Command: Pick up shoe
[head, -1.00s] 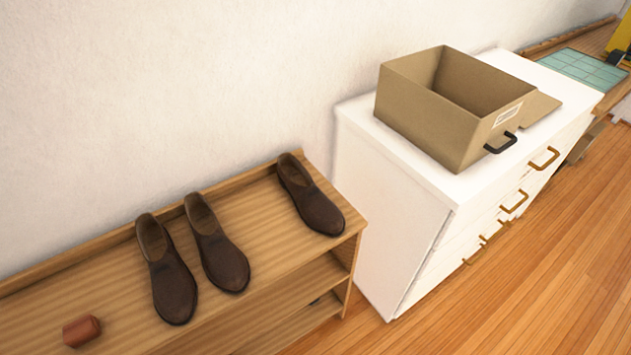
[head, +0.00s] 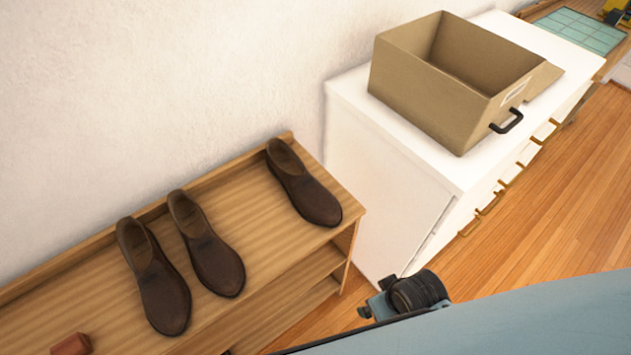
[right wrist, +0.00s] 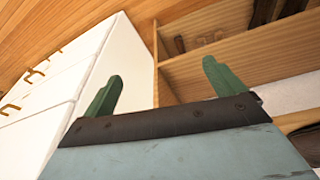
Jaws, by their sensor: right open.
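Three brown shoes stand on top of a wooden shoe rack (head: 245,235). A left shoe (head: 153,278) and a middle shoe (head: 207,245) stand close together, and a right shoe (head: 303,184) stands apart near the rack's right end. In the right wrist view my right gripper (right wrist: 160,95) is open and empty, its green fingers spread in front of the white cabinet and the rack's side. The gripper itself is not seen in the head view, where part of my arm shows at the bottom right. My left gripper is out of view.
A white drawer cabinet (head: 385,205) stands right of the rack and bears an open cardboard box (head: 425,105) with a black handle. A small reddish-brown object (head: 72,345) lies at the rack's left. The lower shelves (right wrist: 235,65) show in the right wrist view.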

